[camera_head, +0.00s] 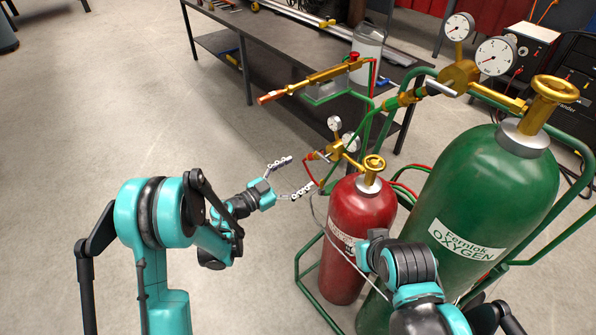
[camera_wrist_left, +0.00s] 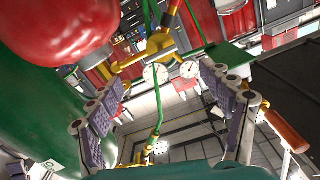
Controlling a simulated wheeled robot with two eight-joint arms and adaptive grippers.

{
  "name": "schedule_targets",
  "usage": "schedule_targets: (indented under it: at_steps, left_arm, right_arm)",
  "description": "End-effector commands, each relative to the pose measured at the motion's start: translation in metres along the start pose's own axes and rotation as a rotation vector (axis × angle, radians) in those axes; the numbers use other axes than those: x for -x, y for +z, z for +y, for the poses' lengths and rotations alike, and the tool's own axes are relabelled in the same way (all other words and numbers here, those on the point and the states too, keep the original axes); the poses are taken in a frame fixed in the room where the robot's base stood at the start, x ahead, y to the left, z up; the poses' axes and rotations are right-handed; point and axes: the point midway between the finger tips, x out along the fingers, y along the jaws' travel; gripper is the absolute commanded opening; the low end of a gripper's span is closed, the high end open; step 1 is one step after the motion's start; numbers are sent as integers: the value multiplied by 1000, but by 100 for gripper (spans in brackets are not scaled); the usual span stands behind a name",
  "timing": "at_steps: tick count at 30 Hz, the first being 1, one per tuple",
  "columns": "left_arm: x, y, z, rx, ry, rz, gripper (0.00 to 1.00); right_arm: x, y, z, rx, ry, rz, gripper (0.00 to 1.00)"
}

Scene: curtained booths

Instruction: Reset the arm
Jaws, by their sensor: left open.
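My left gripper (camera_head: 301,173) is open, and nothing shows between its fingers. It is left of the red cylinder (camera_head: 360,218), near that cylinder's valve and gauge assembly (camera_head: 340,150). In the left wrist view, the open fingers (camera_wrist_left: 165,85) frame two small white gauges (camera_wrist_left: 156,74) and yellow fittings, with the red cylinder's rounded top (camera_wrist_left: 65,28) at upper left. My right arm (camera_head: 405,265) reaches in front of the cylinders at lower right. Its gripper does not show.
A large green oxygen cylinder (camera_head: 490,200) stands beside the red one in a green cart frame (camera_head: 303,275). A brass torch (camera_head: 310,80) rests on the cart's upper part. A dark workbench (camera_head: 285,35) stands behind. Open concrete floor (camera_head: 70,110) lies to the left.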

Motion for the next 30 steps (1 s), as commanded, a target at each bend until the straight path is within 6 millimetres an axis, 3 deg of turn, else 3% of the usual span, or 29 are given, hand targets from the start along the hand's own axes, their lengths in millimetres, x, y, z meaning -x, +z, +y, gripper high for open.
schedule_targets:
  at_steps: [8, 11, 14, 18, 22, 26, 30]
  left_arm:
    - [0, -5, -4, -3, -15, 5, 80]
    - [4, -29, -24, -13, -88, 27, 80]
    - [18, -72, -62, -27, -243, 57, 80]
    - [62, -131, -121, -22, -527, 49, 80]
    - [117, -159, -154, 26, -764, -31, 80]
    - [178, -162, -159, 112, -946, -173, 80]
    - [240, -145, -131, 244, -1059, -378, 80]
  right_arm:
    - [0, 0, 0, 0, 0, 0, 33]
    - [0, 0, 0, 0, 0, 0, 33]
    - [0, 0, 0, 0, 0, 0, 33]
    - [0, 0, 0, 0, 0, 0, 33]
    - [0, 0, 0, 0, 0, 0, 33]
    - [0, 0, 0, 0, 0, 0, 33]
    - [0, 0, 0, 0, 0, 0, 33]
